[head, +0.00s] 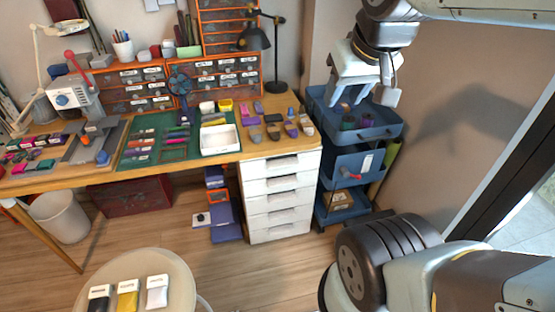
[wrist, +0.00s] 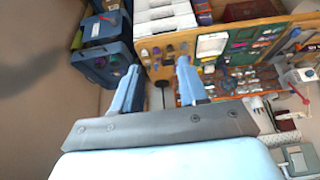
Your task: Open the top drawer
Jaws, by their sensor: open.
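A white drawer unit (head: 245,215) with several stacked drawers stands under the right end of the wooden desk. Its top drawer (head: 282,164) sits just below the desktop and looks closed, as do the drawers below it. In the wrist view the white drawer fronts (wrist: 166,16) show upside down at the top edge, beyond the fingers. My gripper (head: 360,98) is raised to the right of the unit, in front of the blue cart in the head view. It is open and empty, apart from the drawers; its two fingers also show in the wrist view (wrist: 156,64).
A blue tiered cart (head: 358,160) stands right of the drawer unit, by the wall. The desk (head: 95,180) carries a white tray (head: 220,140), a green mat and many small items. A round stool (head: 178,272) with three labelled items stands in front. Floor before the drawers looks clear.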

